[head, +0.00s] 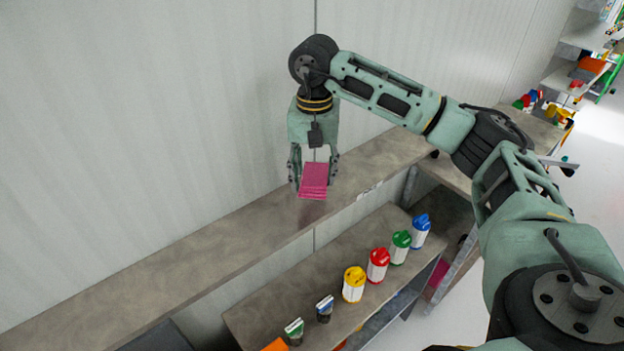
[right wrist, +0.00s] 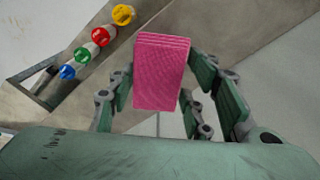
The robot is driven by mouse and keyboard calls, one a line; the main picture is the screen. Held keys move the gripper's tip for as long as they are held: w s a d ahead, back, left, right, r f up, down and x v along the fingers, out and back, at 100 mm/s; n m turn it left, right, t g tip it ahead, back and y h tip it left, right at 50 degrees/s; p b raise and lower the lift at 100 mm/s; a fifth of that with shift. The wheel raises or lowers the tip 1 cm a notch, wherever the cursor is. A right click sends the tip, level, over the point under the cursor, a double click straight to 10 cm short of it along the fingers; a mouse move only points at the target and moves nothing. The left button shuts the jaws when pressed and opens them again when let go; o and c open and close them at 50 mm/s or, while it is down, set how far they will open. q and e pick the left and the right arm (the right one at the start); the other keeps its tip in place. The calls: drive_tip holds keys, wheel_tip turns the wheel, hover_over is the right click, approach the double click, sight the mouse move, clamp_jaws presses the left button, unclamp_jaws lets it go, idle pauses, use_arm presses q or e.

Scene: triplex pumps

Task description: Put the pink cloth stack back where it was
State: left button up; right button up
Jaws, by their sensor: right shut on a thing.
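The pink cloth stack (head: 313,181) is a small block of folded layers. My right gripper (head: 315,173) points down and is shut on it, with the fingers at its two sides. In the right wrist view the stack (right wrist: 161,72) shows between the fingers of the gripper (right wrist: 165,88). It is over the long grey-brown ledge (head: 230,232) along the wall. I cannot tell whether its underside touches the ledge. My left gripper is not in view.
Below the ledge a shelf (head: 285,292) holds a row of lidded containers: yellow (head: 353,285), red (head: 377,266), green (head: 400,248) and blue (head: 420,231). Smaller items stand at its near end. The ledge left of the stack is clear. The wall (head: 130,110) rises behind.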

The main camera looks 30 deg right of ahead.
drive_tip(key=shift+w+a+f, duration=0.1)
drive_tip(key=shift+w+f, duration=0.05)
drive_tip(key=shift+w, duration=0.15)
drive_tip(key=shift+f, duration=0.3)
wheel_tip(320, 180, down, 4)
drive_tip(key=shift+r+p, duration=0.2)
drive_tip(key=shift+p, duration=0.65)
drive_tip(key=shift+f+b, duration=0.25)
drive_tip(key=shift+b, duration=0.1)
drive_tip(key=o, duration=1.1)
drive_tip(key=shift+r, duration=0.1)
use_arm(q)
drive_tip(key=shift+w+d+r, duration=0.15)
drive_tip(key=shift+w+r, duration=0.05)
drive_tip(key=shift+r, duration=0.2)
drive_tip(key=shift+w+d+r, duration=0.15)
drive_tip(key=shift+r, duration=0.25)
